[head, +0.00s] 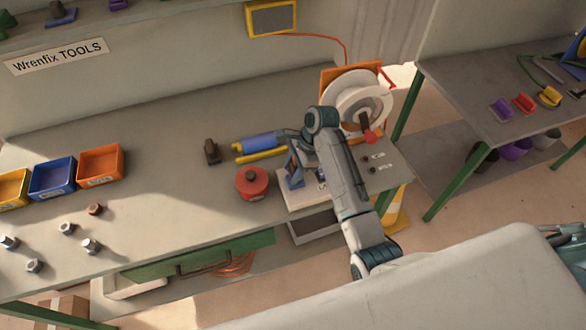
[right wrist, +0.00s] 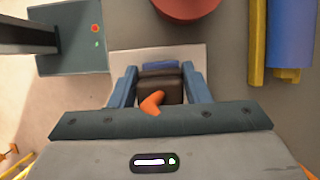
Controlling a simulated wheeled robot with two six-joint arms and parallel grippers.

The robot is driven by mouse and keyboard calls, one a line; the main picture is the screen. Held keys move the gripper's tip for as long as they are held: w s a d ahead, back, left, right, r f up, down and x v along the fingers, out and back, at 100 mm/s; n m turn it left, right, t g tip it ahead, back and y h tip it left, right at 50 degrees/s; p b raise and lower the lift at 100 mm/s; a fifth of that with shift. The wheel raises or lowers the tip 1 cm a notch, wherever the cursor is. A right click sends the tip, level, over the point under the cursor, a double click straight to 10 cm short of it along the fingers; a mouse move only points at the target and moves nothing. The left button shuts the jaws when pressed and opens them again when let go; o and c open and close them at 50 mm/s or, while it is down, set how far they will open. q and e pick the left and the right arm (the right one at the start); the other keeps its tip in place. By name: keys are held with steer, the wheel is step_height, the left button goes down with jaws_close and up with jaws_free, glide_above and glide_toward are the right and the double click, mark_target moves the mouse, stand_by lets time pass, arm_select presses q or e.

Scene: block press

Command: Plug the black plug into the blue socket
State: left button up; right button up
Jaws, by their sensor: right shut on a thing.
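My right gripper (right wrist: 160,72) is shut on the black plug (right wrist: 160,88), a dark block between its two blue fingers in the right wrist view. An orange piece (right wrist: 152,103) shows at the plug's near side. A blue part (right wrist: 160,65), which looks like the blue socket, shows just beyond the plug on a pale plate (right wrist: 118,62). I cannot tell whether plug and socket touch. In the head view the pale plate (head: 290,200) lies near the bench's right end, partly hidden by my right arm. My left gripper is not in view.
A red round container (head: 252,184) stands left of the plate. A blue cylinder (head: 258,142) and yellow bar (head: 262,156) lie behind it. A white reel (head: 358,100) stands at the back right.

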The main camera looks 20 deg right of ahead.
steer(key=shift+f, duration=0.55)
stand_by(0.4)
steer(key=o, duration=1)
